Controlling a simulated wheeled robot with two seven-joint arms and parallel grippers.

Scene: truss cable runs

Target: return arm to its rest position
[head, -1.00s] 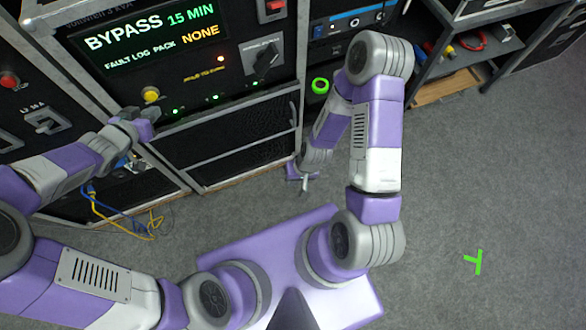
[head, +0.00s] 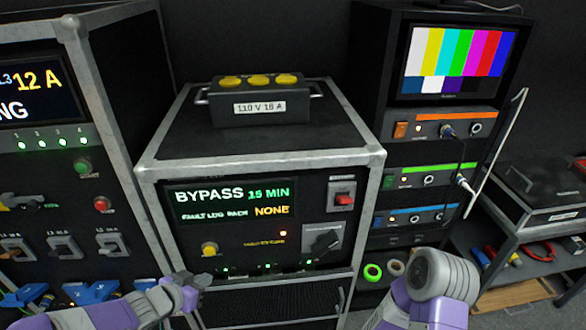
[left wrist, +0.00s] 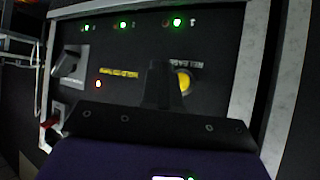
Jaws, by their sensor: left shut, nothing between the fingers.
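My left gripper (head: 184,288) is at the bottom of the head view, in front of the lower left part of the bypass unit's panel (head: 300,240). Its fingers are shut with nothing between them. A yellow button (head: 209,249) on that panel is up and right of the gripper, and I see a gap between them in the picture. In the left wrist view the panel is upside down, with the shut fingers (left wrist: 162,85) in front of it beside the yellow button (left wrist: 184,82). My right arm shows at the bottom right, but its gripper is out of view.
A black box with yellow sockets (head: 262,102) stands on the bypass unit. A distribution rack (head: 75,190) with blue plugs (head: 92,292) is at the left. A monitor (head: 453,62) tops the rack at the right. Green tape (head: 372,272) and a shelf (head: 515,245) are lower right.

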